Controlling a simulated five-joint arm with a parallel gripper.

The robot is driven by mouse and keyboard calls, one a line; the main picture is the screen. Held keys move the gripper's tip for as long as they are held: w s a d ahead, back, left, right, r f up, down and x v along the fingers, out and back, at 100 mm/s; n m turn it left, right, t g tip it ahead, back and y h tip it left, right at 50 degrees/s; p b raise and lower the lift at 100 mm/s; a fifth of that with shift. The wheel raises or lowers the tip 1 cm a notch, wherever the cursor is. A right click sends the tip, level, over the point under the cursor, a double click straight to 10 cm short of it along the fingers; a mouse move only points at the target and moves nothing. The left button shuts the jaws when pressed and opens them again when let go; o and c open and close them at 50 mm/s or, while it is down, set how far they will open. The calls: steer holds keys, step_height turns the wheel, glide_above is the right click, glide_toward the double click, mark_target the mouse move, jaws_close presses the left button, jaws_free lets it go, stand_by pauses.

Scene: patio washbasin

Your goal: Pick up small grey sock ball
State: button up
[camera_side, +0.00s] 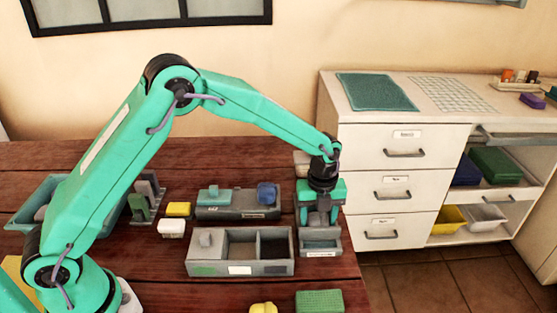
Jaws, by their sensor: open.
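My gripper (319,220) points down at the right end of the table, its jaws open. It is over a narrow grey tray (322,253) with a pale label on its front. I cannot make out a grey sock ball for certain; the jaws hide part of the tray's inside. A small light grey lump (206,239) shows at the left end of a grey divided box (240,268), left of my gripper, but its shape is too unclear to name.
A second grey box (235,213) behind holds a dark blue bundle (267,193). Yellow (178,209) and white (171,228) blocks stand to its left. A green block (319,301) and a yellow piece (263,309) lie at the front. A white cabinet (400,165) stands beyond the table's right edge.

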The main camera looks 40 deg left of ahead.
mark_target(319, 219)
steer(key=shift+c, duration=0.2)
steer(key=c, duration=0.7)
steer(key=shift+o, duration=0.2)
steer(key=shift+r, duration=0.15)
steer(key=shift+r, duration=0.55)
steer(key=r, duration=0.3)
steer(key=shift+s+d+r, duration=0.1)
steer(key=shift+s+d, duration=0.05)
steer(key=shift+d, duration=0.1)
steer(key=s+d+r, duration=0.6)
steer(key=s+d, duration=0.1)
steer(key=s, duration=0.1)
steer(key=shift+s+d+r, duration=0.15)
steer(key=shift+s+r, duration=0.05)
steer(key=shift+r, duration=0.05)
